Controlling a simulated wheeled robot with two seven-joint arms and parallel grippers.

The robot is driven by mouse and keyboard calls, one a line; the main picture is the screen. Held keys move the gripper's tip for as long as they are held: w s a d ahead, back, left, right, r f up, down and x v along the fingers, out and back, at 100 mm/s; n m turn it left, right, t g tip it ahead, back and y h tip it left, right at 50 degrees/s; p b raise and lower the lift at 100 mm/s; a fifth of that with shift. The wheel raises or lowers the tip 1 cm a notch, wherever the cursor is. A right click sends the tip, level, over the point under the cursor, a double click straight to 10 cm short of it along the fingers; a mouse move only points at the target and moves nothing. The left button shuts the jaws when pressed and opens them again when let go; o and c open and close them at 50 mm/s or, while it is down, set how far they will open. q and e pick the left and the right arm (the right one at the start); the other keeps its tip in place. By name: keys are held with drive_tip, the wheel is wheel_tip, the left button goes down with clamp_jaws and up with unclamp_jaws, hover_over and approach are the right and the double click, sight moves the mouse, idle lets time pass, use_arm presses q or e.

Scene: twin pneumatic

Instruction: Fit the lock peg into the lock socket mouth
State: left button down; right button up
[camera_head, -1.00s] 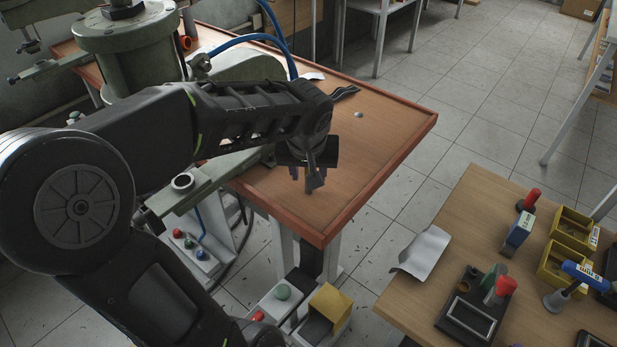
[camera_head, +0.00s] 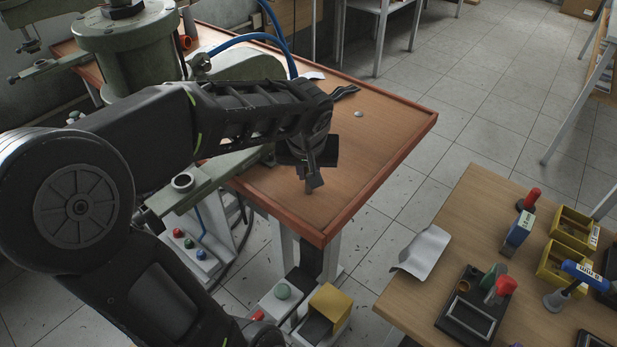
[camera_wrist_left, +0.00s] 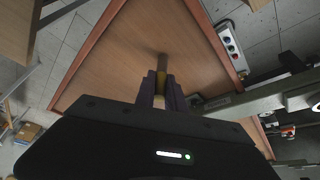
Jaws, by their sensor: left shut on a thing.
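My left gripper (camera_head: 312,182) points down above the near right part of the red-edged workbench. In the left wrist view my left gripper (camera_wrist_left: 161,98) is shut on a short round peg (camera_wrist_left: 162,64), which I take to be the lock peg. It has a brownish tip and a yellowish band, and projects beyond the fingers. In the head view the fingers mostly hide the peg. A round, open-topped metal fitting (camera_head: 183,181) stands on the green machine, left of the gripper and partly behind my arm. I cannot tell whether it is the lock socket mouth. My right gripper is not in view.
The red-edged workbench (camera_head: 385,140) is mostly clear around the gripper, with a small pale disc (camera_head: 359,114) farther back. The green machine (camera_head: 125,55) and blue hoses stand left. A second table (camera_head: 410,300) at lower right holds yellow bins (camera_head: 556,268) and tools.

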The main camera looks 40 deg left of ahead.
use_arm(q)
drive_tip(key=shift+r, duration=0.15)
idle(0.3)
wheel_tip(320, 180, up, 10)
drive_tip(key=shift+f, duration=0.1)
idle(0.7)
